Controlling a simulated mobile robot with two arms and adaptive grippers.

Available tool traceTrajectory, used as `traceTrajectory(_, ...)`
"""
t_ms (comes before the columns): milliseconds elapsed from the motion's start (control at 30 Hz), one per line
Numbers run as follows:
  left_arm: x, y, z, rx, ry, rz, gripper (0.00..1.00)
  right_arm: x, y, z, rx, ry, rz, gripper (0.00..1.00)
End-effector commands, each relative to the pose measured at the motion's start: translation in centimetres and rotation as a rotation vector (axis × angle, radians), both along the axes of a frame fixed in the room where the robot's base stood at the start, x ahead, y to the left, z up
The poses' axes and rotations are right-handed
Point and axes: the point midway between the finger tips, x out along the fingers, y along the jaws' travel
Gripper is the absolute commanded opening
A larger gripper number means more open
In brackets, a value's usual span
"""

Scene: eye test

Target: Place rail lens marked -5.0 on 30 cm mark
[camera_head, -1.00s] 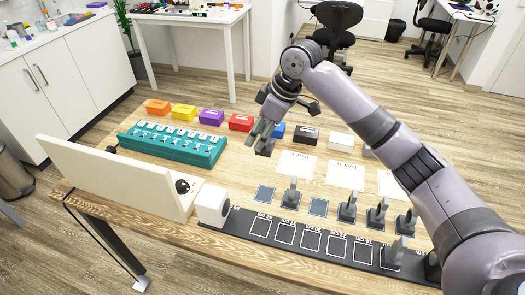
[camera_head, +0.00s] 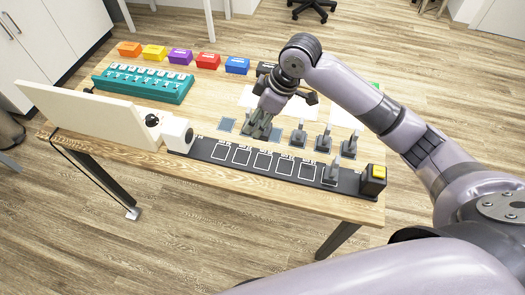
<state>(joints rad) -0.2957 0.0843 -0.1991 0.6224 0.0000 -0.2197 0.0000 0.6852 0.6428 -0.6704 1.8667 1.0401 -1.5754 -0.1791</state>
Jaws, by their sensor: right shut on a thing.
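My right gripper (camera_head: 260,122) is shut on a grey rail lens (camera_head: 252,131), which stands among the blue-grey square pads; the fingers hide most of it, and its marking cannot be read. Three more grey lenses stand in a row to its right: one (camera_head: 299,134), another (camera_head: 324,141) and a third (camera_head: 349,146). The black rail (camera_head: 250,170) runs in front, with several white-outlined squares; its mark labels are too small to read. A grey lens (camera_head: 331,173) stands near its right end. My left gripper is not in view.
A white box (camera_head: 178,134) sits at the rail's left end, beside a cream panel (camera_head: 80,112). A yellow-topped box (camera_head: 373,181) is at its right end. A teal rack (camera_head: 143,84) and coloured boxes, including a red one (camera_head: 208,61), stand behind. The rail's left and middle squares look empty.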

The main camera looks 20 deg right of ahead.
Motion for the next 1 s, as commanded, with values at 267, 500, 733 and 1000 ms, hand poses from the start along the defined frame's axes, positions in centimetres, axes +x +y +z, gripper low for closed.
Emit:
traceTrajectory(267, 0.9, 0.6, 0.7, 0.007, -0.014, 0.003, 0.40, -0.1, 0.0, -7.3, -0.001, 0.004, -0.001, 0.08)
traceTrajectory(500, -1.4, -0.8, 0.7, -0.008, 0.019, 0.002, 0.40, 0.0, 0.0, -10.0, 0.000, -0.001, 0.000, 0.08)
traceTrajectory(733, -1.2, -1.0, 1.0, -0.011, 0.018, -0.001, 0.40, 0.0, 0.0, -13.2, 0.000, 0.002, -0.001, 0.08)
traceTrajectory(1000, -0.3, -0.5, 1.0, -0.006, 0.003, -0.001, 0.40, 0.0, 0.0, -14.3, 0.000, -0.002, 0.000, 0.08)
